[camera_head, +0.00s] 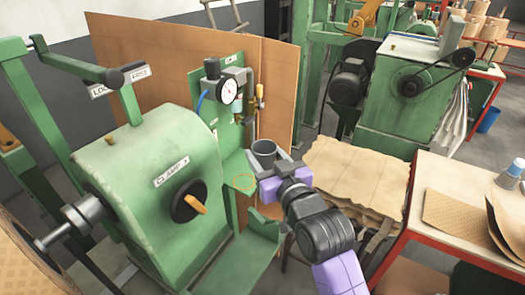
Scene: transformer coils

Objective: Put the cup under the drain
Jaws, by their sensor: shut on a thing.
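A dark grey cup (264,149) is upright at the centre of the head view, at the tip of my gripper (268,166). My gripper is shut on the cup, and its body hides the cup's lower part. The cup is just right of a small green shelf (238,172) with an orange ring mark on it. Above and left of the cup is a green panel with a round pressure gauge (229,91) and a brass drain valve (250,118) beneath the filter unit. The cup's rim is a little below and right of this valve; whether they touch I cannot tell.
The green clamp machine (150,180) with its black knob and long shaft fills the left. A brown board (280,85) stands behind the panel. Right are a bench with brown sheets (350,175) and a red-framed white table (455,205).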

